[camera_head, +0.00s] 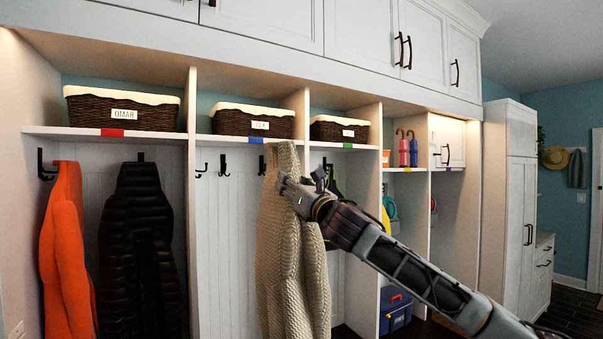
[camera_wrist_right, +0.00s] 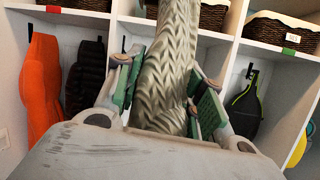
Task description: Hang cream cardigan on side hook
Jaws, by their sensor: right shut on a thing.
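The cream cable-knit cardigan (camera_head: 290,250) hangs down in front of the middle cubby, its top just under the shelf edge. My right gripper (camera_head: 288,184) is shut on its upper part from the right. In the right wrist view the knit (camera_wrist_right: 168,70) passes between the green-padded fingers (camera_wrist_right: 165,98). A dark hook (camera_head: 201,171) is at the left side of the middle cubby, bare. Another bare hook (camera_head: 223,166) is on the back panel. A third hook (camera_head: 262,166) shows just left of the cardigan's top; I cannot tell whether they touch. My left gripper is out of view.
An orange garment (camera_head: 66,255) and a black puffer (camera_head: 140,250) hang in the left cubby. Labelled baskets (camera_head: 252,121) line the shelf (camera_head: 240,139) above. White dividers (camera_head: 193,200) bound the cubby. A blue box (camera_head: 395,310) stands low to the right. The middle cubby's left half is clear.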

